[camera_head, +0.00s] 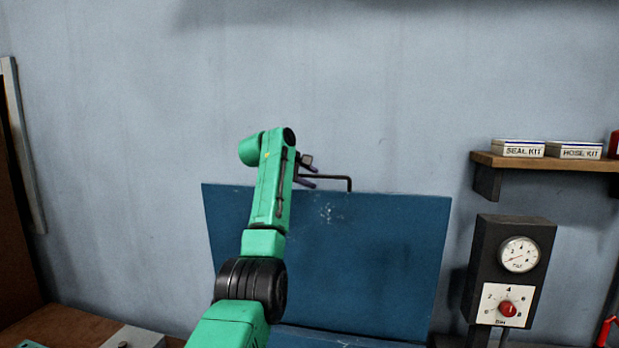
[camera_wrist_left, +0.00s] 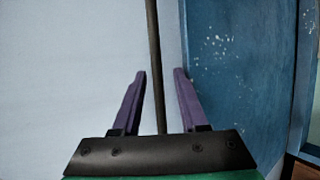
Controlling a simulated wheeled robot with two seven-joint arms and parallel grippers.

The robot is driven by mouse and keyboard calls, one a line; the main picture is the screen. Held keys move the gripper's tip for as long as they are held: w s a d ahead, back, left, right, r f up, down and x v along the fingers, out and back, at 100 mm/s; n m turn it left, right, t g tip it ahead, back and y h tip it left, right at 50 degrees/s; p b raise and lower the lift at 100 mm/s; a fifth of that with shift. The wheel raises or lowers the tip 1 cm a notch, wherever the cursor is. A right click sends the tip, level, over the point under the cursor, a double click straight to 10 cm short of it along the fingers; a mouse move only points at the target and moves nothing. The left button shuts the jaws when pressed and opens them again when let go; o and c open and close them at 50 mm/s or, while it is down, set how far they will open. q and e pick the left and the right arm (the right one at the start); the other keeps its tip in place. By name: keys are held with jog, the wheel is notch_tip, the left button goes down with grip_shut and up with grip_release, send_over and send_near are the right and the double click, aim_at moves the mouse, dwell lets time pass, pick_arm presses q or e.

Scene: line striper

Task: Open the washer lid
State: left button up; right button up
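The washer lid (camera_head: 370,260) is a blue panel with chipped paint, standing raised in front of the wall in the head view. Its dark bar handle (camera_head: 338,178) sticks up at the top edge. My left gripper (camera_head: 306,172) is at the handle's left end, its purple fingers apart. In the left wrist view the handle bar (camera_wrist_left: 154,60) runs between the two fingers (camera_wrist_left: 157,100), with a visible gap on each side. The lid's speckled blue face (camera_wrist_left: 235,70) is to the right there. My right gripper is not in view.
A black control box (camera_head: 510,275) with a gauge and a red knob stands right of the lid. Above it is a wooden shelf (camera_head: 550,163) with a seal kit box (camera_head: 518,149) and a hose kit box (camera_head: 573,150). The wall area above the lid is clear.

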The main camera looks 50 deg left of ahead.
pick_arm(q)
jog(key=shift+s+r+b, duration=0.1)
jog(key=shift+s+b, duration=0.4)
jog(key=shift+b, duration=0.1)
jog(key=b+v, duration=0.4)
jog(key=v, duration=0.9)
jog(key=shift+s+d+r+b, duration=0.2)
jog(key=shift+r+b, duration=0.05)
jog(key=shift+b, duration=0.05)
